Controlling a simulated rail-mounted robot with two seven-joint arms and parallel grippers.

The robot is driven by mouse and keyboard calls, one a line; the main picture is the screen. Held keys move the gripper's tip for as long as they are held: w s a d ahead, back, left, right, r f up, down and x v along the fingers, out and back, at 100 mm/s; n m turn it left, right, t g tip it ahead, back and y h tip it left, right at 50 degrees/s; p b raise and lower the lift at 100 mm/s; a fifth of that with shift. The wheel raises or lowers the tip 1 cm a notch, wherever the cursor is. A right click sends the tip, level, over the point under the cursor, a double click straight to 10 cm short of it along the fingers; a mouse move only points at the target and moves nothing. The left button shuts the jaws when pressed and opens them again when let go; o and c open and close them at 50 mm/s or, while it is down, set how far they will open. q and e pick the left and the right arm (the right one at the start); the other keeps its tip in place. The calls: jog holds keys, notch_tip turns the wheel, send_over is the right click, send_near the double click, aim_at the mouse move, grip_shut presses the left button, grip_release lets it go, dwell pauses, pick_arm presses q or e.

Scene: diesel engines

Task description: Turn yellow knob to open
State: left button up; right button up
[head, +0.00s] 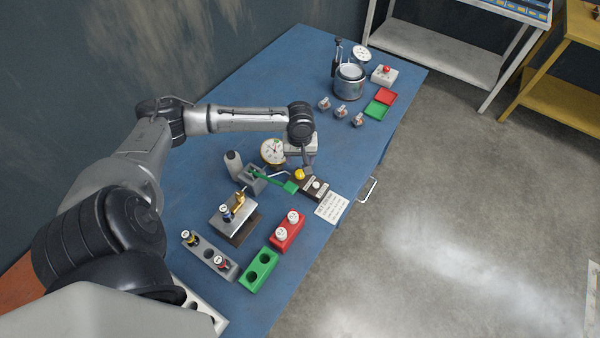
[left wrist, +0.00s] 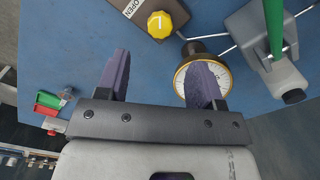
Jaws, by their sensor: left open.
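The yellow knob (head: 299,174) sits on a dark box beside the gauge on the blue table. In the left wrist view the knob (left wrist: 160,24) is at the top, with a white OPEN label (left wrist: 131,7) to its left. My left gripper (head: 308,168) is just beside the knob in the head view. In the left wrist view its two purple fingers (left wrist: 158,56) are spread with nothing between them, and the knob lies beyond their tips, apart from them. My right gripper is not in view.
A round gauge (head: 273,151) stands close by; one finger overlaps it in the wrist view. A green lever (head: 273,180) on a grey block is near the knob. Red (head: 288,232) and green (head: 259,271) blocks lie in front. A metal pot (head: 349,82) stands at the far end.

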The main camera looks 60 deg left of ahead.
aim_at(300, 173)
pick_arm(q)
notch_tip(300, 173, down, 8)
jog(key=shift+f+b, duration=0.25)
jog(key=shift+b, duration=0.3)
